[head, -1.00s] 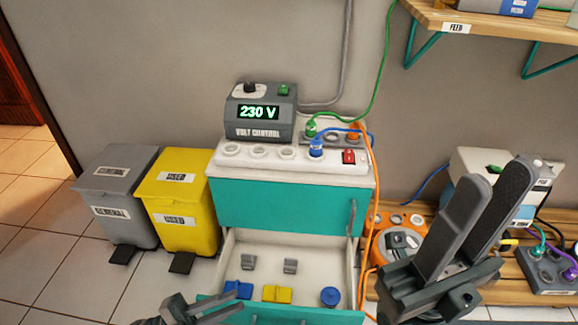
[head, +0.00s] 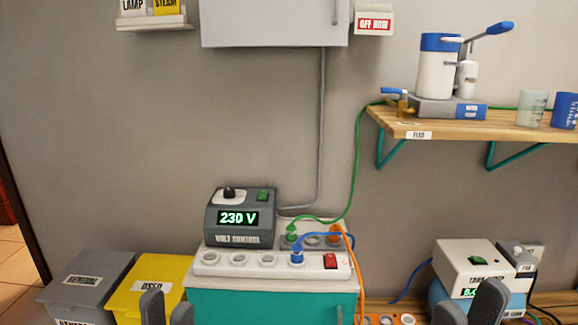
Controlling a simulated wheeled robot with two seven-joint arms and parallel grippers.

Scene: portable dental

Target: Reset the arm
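My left gripper (head: 167,308) shows at the bottom left of the head view, in front of the yellow bin. Its two fingers stand upright with a gap between them, and nothing is seen in it. My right gripper (head: 468,307) shows at the bottom right, in front of the white and blue device. Its fingers also stand apart, with nothing seen between them. The rest of both arms is below the picture.
A volt control box (head: 240,217) reading 230 V sits on a teal cabinet (head: 270,305) behind a white socket strip (head: 215,262). Grey bin (head: 85,285) and yellow bin (head: 150,285) stand left. A wooden shelf (head: 470,127) holds a blue-white machine (head: 437,70) and cups. A device (head: 475,260) stands right.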

